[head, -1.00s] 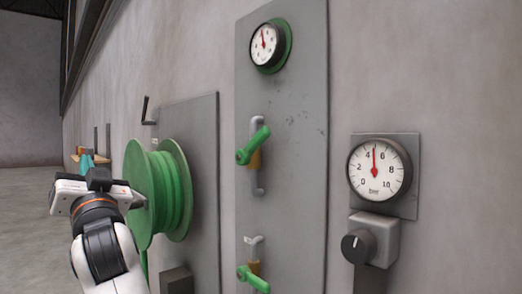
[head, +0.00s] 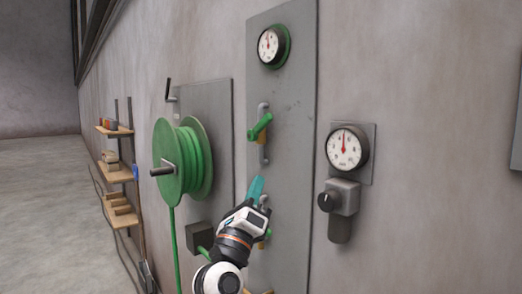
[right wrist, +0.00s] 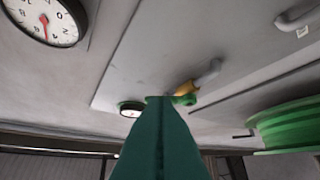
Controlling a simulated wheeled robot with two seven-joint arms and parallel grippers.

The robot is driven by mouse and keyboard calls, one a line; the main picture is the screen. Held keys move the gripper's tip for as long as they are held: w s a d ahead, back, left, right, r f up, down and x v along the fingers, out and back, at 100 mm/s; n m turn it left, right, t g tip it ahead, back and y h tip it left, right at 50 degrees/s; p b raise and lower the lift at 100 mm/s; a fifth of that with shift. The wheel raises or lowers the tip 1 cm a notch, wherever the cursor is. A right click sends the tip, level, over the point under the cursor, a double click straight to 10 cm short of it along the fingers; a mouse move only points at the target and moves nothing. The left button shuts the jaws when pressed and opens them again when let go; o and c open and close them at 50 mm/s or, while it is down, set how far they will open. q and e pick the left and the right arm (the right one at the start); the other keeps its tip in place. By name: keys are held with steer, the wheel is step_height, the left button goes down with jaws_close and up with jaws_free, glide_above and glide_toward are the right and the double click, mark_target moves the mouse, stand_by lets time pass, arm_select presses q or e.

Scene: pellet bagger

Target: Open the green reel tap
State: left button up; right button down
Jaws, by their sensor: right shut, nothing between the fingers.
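The green hose reel (head: 182,160) is on the wall at left. On the tall grey panel (head: 291,100), an upper tap (head: 260,127) has a slanted green lever on a brass body and grey pipe. A lower green tap (head: 268,233) is mostly hidden behind my right gripper (head: 257,188). I cannot tell which one is the reel tap. The right gripper's teal fingers are shut and empty, pointing up, below the upper tap in the picture. In the right wrist view the fingers (right wrist: 160,140) point towards the upper tap (right wrist: 186,95), apparently apart from it. My left gripper is out of view.
A gauge (head: 268,45) tops the panel. Another gauge (head: 347,147) and a black knob (head: 327,201) are to its right. A dark box (head: 199,237) sits below the reel. Shelves (head: 117,172) stand far left, beside open floor.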

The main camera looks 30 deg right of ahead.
mark_target(260, 127)
steer(key=p+x, duration=0.1)
steer(key=x, duration=0.3)
steer(key=a+r+p+x, duration=0.1)
steer(key=p+x, duration=0.1)
steer(key=x, duration=0.2)
steer(key=w+a+p+x, duration=0.1)
steer(key=x, duration=0.3)
steer(key=shift+w+d+r+p, duration=0.2)
steer(key=shift+r+p, duration=0.1)
steer(key=shift+r, duration=0.15)
